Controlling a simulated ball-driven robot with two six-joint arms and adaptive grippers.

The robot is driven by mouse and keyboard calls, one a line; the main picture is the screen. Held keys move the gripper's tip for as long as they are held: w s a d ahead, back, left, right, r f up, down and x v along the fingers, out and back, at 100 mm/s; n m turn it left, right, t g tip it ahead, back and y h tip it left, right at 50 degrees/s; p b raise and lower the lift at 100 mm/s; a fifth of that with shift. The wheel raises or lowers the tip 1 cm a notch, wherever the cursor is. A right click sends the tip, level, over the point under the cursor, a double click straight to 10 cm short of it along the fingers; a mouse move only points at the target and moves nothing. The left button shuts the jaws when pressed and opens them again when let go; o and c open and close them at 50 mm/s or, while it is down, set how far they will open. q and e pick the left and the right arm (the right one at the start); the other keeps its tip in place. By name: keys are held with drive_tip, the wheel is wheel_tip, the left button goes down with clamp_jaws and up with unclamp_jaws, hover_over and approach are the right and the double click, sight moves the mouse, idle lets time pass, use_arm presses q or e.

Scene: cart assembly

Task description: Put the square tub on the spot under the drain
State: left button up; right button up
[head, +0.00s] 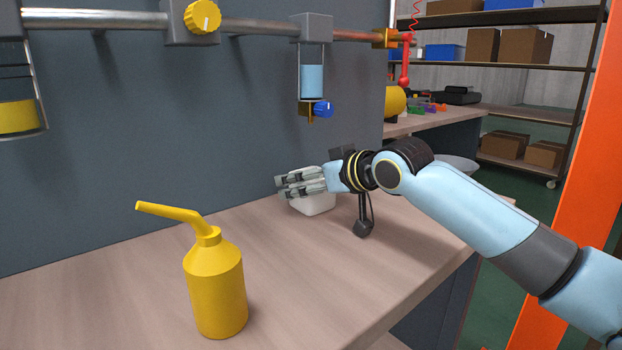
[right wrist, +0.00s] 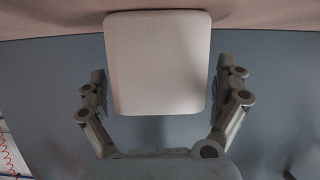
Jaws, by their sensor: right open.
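The square tub (head: 313,204) is white and stands on the worktop (head: 130,275), partly hidden behind my right gripper (head: 283,186). In the right wrist view the tub (right wrist: 158,60) fills the space between the two fingers of my right gripper (right wrist: 162,74). The fingers are open, with a visible gap on each side of the tub. No marked spot is visible. My left gripper is out of view.
A yellow spout bottle (head: 214,285) stands at the front of the worktop. A pipe (head: 255,27) with a yellow knob (head: 203,17) runs along the dark wall panel (head: 130,130). The worktop between the bottle and the tub is clear. An orange post (head: 570,200) stands at right.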

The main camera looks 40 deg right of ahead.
drive_tip(key=shift+s+f, duration=0.2)
drive_tip(key=shift+f, duration=0.45)
drive_tip(key=shift+w+r, duration=0.1)
drive_tip(key=shift+r, duration=0.1)
drive_tip(key=r+p+v, duration=0.1)
drive_tip(key=p+v, duration=0.4)
drive_tip(key=v, duration=0.7)
drive_tip(key=shift+r, duration=0.25)
drive_tip(key=shift+w, duration=0.15)
